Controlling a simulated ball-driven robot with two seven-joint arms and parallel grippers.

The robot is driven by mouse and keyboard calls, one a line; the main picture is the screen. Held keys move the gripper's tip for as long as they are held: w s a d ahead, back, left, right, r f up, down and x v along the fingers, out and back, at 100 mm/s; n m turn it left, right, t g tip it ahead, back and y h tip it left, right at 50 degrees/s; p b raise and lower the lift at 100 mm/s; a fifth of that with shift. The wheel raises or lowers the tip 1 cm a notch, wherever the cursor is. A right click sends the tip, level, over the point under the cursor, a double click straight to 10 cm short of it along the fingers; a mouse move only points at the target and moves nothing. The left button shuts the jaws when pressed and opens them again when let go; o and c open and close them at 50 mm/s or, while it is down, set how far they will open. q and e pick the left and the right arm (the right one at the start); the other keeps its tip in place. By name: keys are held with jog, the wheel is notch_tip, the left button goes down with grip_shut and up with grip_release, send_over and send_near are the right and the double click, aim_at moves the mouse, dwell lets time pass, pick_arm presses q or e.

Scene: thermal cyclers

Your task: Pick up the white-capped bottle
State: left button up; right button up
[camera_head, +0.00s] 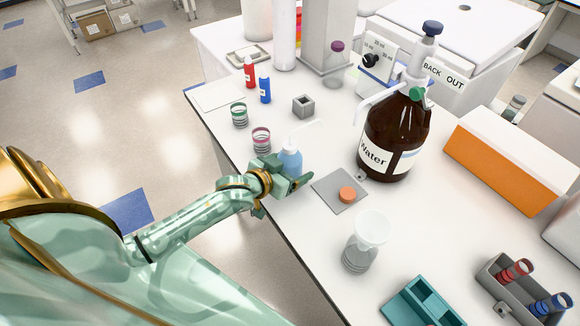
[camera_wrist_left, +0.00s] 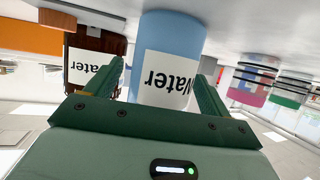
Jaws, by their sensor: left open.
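The white-capped bottle (camera_head: 290,162) is a small blue wash bottle with a white cap and a thin white spout pointing right. It stands upright near the table's left edge. My left gripper (camera_head: 282,186) is at the bottle, open, and hides its lower part in the head view. In the left wrist view, which is upside down, the bottle (camera_wrist_left: 170,35) with its "Water" label stands between the two open fingers (camera_wrist_left: 160,75). The right finger appears close to it; contact cannot be told. My right gripper is not in view.
A pink-ringed jar (camera_head: 261,140) stands just behind the bottle, with a green-ringed jar (camera_head: 239,115) farther back. A grey pad (camera_head: 325,190) with an orange-brown disc (camera_head: 347,194) lies to the right. A large brown "Water" bottle (camera_head: 394,135) stands beyond. A funnel-topped flask (camera_head: 360,250) is nearer.

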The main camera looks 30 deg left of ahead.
aim_at(287, 157)
pick_arm(q)
jog(key=c, duration=0.8)
jog(key=shift+o, duration=0.2)
jog(key=shift+r, duration=0.1)
jog(key=shift+r, duration=0.25)
notch_tip(287, 157, up, 2)
jog(key=shift+w+r+p, duration=0.1)
jog(key=shift+r+p, duration=0.1)
jog(key=shift+p, duration=0.5)
jog(key=s+r+p, duration=0.1)
jog(key=r, duration=0.1)
jog(key=s+d+r+p, duration=0.1)
jog(key=s+r, duration=0.2)
jog(key=r, duration=0.1)
jog(key=shift+s+d+p, duration=0.15)
jog(key=shift+d+p, duration=0.2)
jog(key=shift+p, duration=0.05)
jog(key=s+d+r+p, duration=0.1)
jog(key=s+d+r, duration=0.2)
jog(key=s, duration=0.5)
jog(key=shift+s+d+r, duration=0.35)
jog(key=shift+s+r, duration=0.05)
jog(key=shift+r, duration=0.15)
jog(key=shift+w+f, duration=0.1)
